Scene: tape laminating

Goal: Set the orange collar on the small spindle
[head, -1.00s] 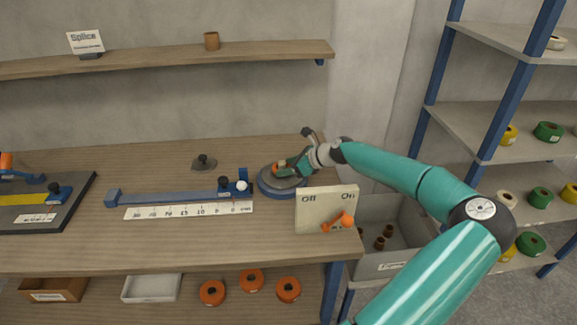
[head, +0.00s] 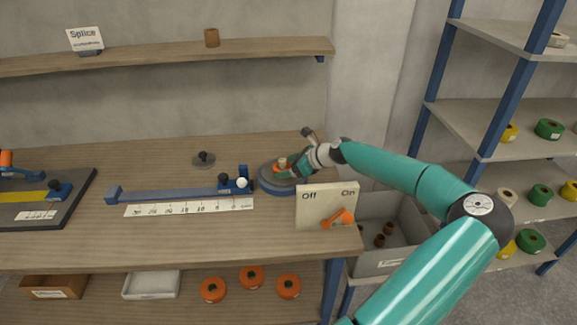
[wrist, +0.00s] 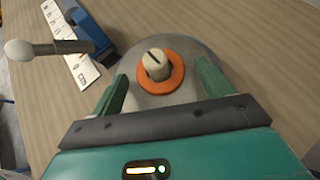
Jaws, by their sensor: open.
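The orange collar (wrist: 174,86) is around the small cream spindle (wrist: 155,64), whose slotted top pokes up through it. The spindle stands on a round grey disc (wrist: 141,101) on a blue base. The collar appears to lie low on the disc. In the head view the collar (head: 277,168) and spindle top (head: 283,161) show at the left of my gripper (head: 290,169). In the wrist view my gripper (wrist: 163,84) is open, with one green finger on each side of the collar. Gaps show between fingers and collar.
A blue rail with a white-knobbed lever (wrist: 22,50) and a ruler strip (head: 188,208) lie left of the disc. An Off/On panel (head: 325,205) with an orange switch stands in front. A grey bin (head: 388,264) sits at the right.

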